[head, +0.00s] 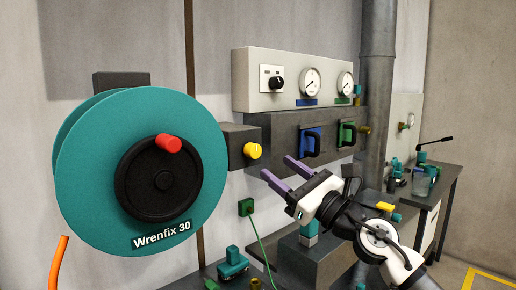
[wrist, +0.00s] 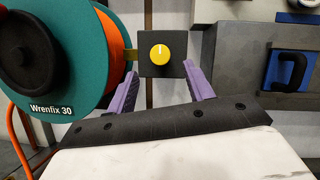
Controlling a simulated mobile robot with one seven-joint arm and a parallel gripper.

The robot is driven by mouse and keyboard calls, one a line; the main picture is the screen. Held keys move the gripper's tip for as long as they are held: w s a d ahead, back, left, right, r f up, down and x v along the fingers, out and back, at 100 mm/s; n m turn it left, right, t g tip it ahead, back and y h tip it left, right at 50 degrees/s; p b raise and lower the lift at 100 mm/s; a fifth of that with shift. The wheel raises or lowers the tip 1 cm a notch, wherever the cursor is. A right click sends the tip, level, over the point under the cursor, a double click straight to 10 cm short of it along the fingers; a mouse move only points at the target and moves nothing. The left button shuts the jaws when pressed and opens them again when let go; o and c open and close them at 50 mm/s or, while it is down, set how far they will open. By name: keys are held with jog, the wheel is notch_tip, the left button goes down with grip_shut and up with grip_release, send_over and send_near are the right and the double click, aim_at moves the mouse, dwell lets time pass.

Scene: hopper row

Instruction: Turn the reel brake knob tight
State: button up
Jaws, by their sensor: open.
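A large teal hose reel (head: 85,150) labelled "Wrenfix 30" hangs on the wall at left, with a black hub and a red crank handle (head: 168,144). To its right, a yellow knob (head: 253,150) sits on a dark block (head: 236,138); I take it as the brake knob. In the wrist view the yellow knob (wrist: 160,52) faces me with a white mark at the top. My gripper (head: 282,171) has purple fingers, open and empty, right of and below the knob in the head view. In the wrist view the fingers (wrist: 158,78) flank the knob's block, apart from the knob.
A grey panel (head: 240,80) with a black dial and two gauges is above right. Below it, a dark panel (head: 280,130) carries blue (head: 312,142) and green (head: 346,133) handles. A green socket (head: 246,207) with a cable is below the knob. A vertical pipe (head: 376,90) stands right.

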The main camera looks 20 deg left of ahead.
aim_at(256, 152)
jog(key=p+x, duration=0.1)
jog(key=x, duration=0.6)
jog(key=shift+w+a+p, duration=0.1)
jog(key=shift+a+p, duration=0.1)
jog(key=shift+p, duration=0.1)
jog(key=c, duration=1)
